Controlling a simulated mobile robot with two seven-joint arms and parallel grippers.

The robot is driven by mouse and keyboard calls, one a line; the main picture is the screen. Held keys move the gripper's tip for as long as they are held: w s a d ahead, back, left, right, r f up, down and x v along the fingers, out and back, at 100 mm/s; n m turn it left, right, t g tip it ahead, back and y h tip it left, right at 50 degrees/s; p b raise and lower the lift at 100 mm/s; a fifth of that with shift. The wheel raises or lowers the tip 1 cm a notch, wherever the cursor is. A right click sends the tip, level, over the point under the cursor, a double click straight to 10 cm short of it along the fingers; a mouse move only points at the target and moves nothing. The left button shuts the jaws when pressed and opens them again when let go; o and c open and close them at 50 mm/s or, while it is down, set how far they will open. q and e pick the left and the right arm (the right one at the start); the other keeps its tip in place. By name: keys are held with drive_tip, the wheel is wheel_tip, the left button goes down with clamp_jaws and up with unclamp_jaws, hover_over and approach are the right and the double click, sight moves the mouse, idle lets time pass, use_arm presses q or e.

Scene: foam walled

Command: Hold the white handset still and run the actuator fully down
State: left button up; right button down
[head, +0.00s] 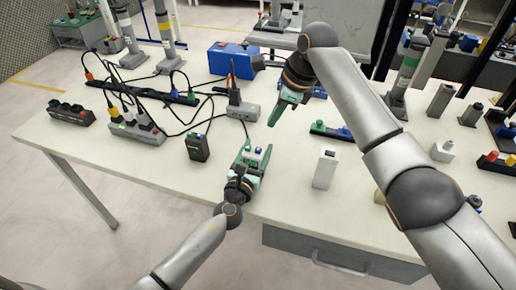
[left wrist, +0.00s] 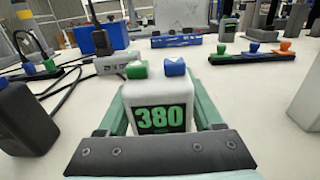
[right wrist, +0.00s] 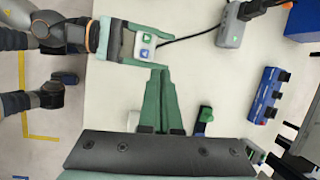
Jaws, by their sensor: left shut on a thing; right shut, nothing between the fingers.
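The white handset (left wrist: 160,112) stands upright in my left gripper (head: 253,160), whose green fingers are shut on its two sides. Its front display reads 380 in green. A green button (left wrist: 136,69) and a blue button (left wrist: 174,67) sit on its top; both also show in the right wrist view on the handset (right wrist: 145,41). My right gripper (head: 281,117) is shut and empty, above the table behind and right of the handset. In the right wrist view its fingertips (right wrist: 160,72) appear just below the handset, apart from it. Which column is the actuator I cannot tell.
A black handset (head: 198,147) stands left of the white one. A grey box (head: 243,111), power strips (head: 136,131) and black cables lie behind. A white block (head: 325,169) stands right. Upright columns (head: 125,35) stand at back left; another (head: 405,70) stands right.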

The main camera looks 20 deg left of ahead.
sight(258, 151)
drive_tip(key=shift+s+a+r+m+t+y, duration=0.35)
drive_tip(key=shift+a+r+t, duration=0.1)
drive_tip(key=shift+t, duration=0.5)
drive_tip(key=shift+s+a+r+m+t+y, duration=0.3)
drive_tip(key=shift+s+a+r+m+t, duration=0.1)
drive_tip(key=shift+t, duration=0.5)
drive_tip(key=shift+s+a+r+m+t+y, duration=0.35)
drive_tip(key=shift+r+t, duration=0.1)
drive_tip(key=shift+t, duration=0.5)
drive_tip(key=shift+f, duration=0.15)
drive_tip(key=shift+f, duration=4.3)
drive_tip(key=shift+f, duration=0.1)
drive_tip(key=shift+f, duration=0.3)
